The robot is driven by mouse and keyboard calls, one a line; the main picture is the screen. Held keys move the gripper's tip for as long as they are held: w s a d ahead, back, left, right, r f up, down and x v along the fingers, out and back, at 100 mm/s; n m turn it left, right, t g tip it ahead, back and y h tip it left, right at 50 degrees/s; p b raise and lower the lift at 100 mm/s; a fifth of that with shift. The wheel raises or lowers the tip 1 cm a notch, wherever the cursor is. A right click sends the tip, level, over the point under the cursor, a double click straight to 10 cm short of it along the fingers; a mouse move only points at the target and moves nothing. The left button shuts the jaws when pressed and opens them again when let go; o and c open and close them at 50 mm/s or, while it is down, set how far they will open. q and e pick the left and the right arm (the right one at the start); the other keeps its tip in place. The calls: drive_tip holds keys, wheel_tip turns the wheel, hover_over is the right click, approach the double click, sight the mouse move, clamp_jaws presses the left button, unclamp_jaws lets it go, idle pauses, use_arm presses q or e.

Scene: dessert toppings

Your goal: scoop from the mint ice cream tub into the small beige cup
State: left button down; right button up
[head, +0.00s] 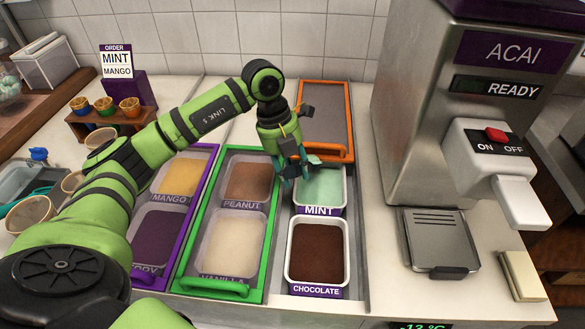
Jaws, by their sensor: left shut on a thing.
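The mint ice cream tub (322,190) is a white container of pale green ice cream, in the back of the right-hand column, labelled MINT. My left gripper (293,170) is at the tub's back left corner, pointing down. It is shut on a teal tool that looks like a scoop (289,181); the tool's lower end is at the tub's left edge. I cannot tell whether it touches the ice cream. Beige cups stand on the left, one large (28,213), one smaller (72,181) and one (100,137) partly behind my left arm. My right gripper is not in view.
The chocolate tub (316,252) is in front of the mint. Green-framed peanut and vanilla tubs and purple-framed mango tubs lie left. An orange-framed lid (325,115) is slid open behind. The acai machine (440,110) stands right. An order sign (116,62) reads MINT, MANGO.

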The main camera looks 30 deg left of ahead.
use_arm(q)
drive_tip(key=shift+s+d+r+p, duration=0.1)
drive_tip(key=shift+s+r+p, duration=0.1)
drive_tip(key=shift+r+p, duration=0.5)
drive_tip(key=shift+s+d+r+p, duration=0.15)
drive_tip(key=shift+r+p, duration=0.25)
drive_tip(key=shift+r, duration=0.55)
drive_tip(key=shift+s+d+r+p, duration=0.1)
drive_tip(key=shift+s+r+p, duration=0.1)
drive_tip(key=shift+r+p, duration=0.35)
drive_tip(key=shift+s+d+r+p, duration=0.1)
drive_tip(key=shift+s+r+p, duration=0.1)
drive_tip(key=shift+r+p, duration=0.35)
drive_tip(key=shift+s+r+p, duration=0.2)
drive_tip(key=shift+r+p, duration=0.1)
drive_tip(key=shift+r, duration=0.45)
